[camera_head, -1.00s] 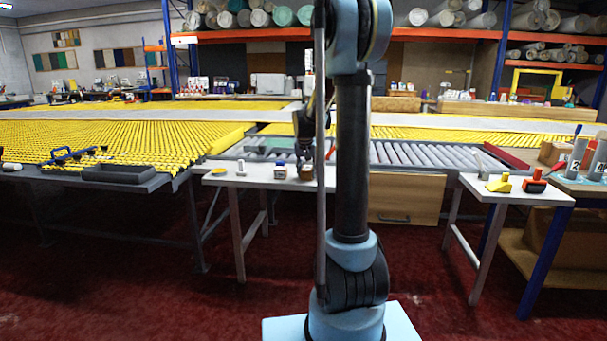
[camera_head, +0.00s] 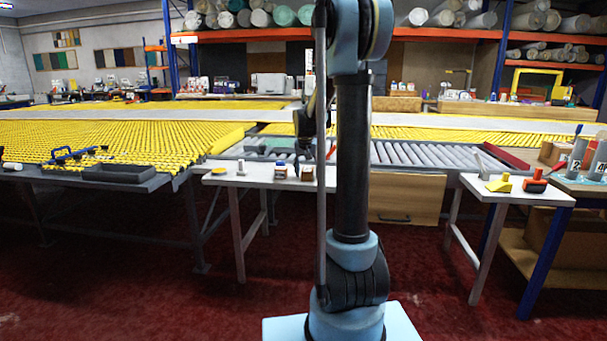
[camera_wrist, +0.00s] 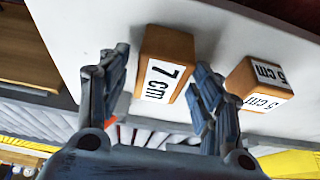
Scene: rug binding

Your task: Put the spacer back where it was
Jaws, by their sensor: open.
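In the wrist view, a brown spacer block marked 7 cm (camera_wrist: 168,50) stands on the white tabletop (camera_wrist: 95,25). My gripper (camera_wrist: 160,62) is open, with one finger on each side of this block. I cannot tell whether either finger touches it. A second, smaller brown block marked 5 cm (camera_wrist: 257,82) stands to the right, just beyond the right finger. In the head view, the 7 cm block (camera_head: 308,173) and the 5 cm block (camera_head: 280,172) show small on the white side table, and my gripper is partly hidden by my arm.
A yellow round thing (camera_head: 218,171) and a small white piece (camera_head: 241,168) stand left on the same table. Grey rollers (camera_head: 425,153) run behind it. A second white table (camera_head: 520,193) at right holds a yellow tool (camera_head: 499,184) and a red-and-black one (camera_head: 535,182).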

